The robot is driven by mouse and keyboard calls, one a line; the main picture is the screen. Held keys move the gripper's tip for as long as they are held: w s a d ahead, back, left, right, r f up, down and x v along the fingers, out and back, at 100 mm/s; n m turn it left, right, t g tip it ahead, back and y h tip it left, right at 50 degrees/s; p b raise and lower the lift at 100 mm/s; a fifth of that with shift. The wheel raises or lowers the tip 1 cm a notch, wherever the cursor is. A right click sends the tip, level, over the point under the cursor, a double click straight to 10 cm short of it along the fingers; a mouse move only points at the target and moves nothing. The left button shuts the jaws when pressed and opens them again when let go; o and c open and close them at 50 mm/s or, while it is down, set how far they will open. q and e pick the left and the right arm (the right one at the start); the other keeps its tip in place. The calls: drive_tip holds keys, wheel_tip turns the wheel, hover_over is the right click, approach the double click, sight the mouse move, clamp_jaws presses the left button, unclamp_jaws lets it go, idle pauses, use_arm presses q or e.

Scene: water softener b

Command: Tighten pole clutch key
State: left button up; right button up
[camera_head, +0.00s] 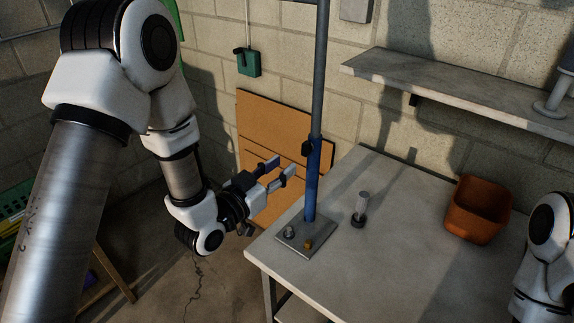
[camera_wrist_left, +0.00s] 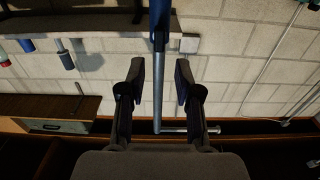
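An upright pole stands on the table, with a blue lower tube (camera_head: 312,185) and a thinner grey upper tube (camera_head: 319,80). A small dark clutch key (camera_head: 307,149) sits at the top of the blue tube. My left gripper (camera_head: 282,166) is open and empty just left of the pole, a little below the key's height, apart from it. In the left wrist view, the grey tube (camera_wrist_left: 158,85) shows between the spread fingers of my left gripper (camera_wrist_left: 160,72), beyond them. The dark collar (camera_wrist_left: 159,42) shows above the fingertips there. My right gripper is out of view.
The pole's metal base plate (camera_head: 312,250) rests near the left corner of the white table (camera_head: 400,270). A grey-topped bolt-like part (camera_head: 361,207) and an orange bin (camera_head: 478,210) stand to its right. A wall shelf (camera_head: 450,88) is behind. My right arm is at the right edge.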

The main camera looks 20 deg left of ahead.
sight(303, 151)
use_arm(q)
drive_tip(key=x, duration=0.6)
drive_tip(key=shift+w+f+p, duration=0.1)
drive_tip(key=shift+f+p, duration=0.05)
drive_tip(key=shift+p, duration=0.25)
drive_tip(key=shift+x, duration=0.75)
clamp_jaws()
drive_tip(key=m, duration=1.7)
drive_tip(key=shift+m, duration=0.4)
drive_tip(key=m, duration=1.2)
drive_tip(key=shift+f, duration=0.1)
drive_tip(key=m, duration=0.4)
drive_tip(key=shift+c, duration=0.6)
unclamp_jaws()
